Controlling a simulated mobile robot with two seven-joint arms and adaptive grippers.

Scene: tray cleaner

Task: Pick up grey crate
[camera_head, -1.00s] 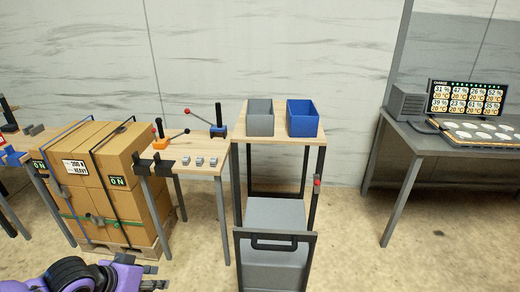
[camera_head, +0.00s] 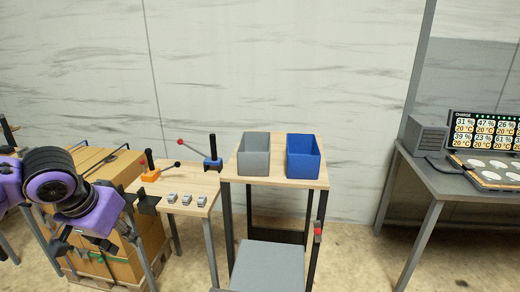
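The grey crate (camera_head: 254,164) stands upright on the wooden top of a small table, on its left half. It is an open-topped box, and I see no contents in it. My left gripper (camera_head: 85,246) is at the lower left in front of the cardboard boxes, well to the left of the crate and apart from it. Its dark fingers look spread and empty, though they blend with the dark background. My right gripper is not in view.
A blue crate (camera_head: 303,165) stands right of the grey crate with a small gap. Cardboard boxes (camera_head: 150,240) stand behind my arm. A grey cart (camera_head: 268,265) sits in front. A charging bench (camera_head: 452,176) stands right.

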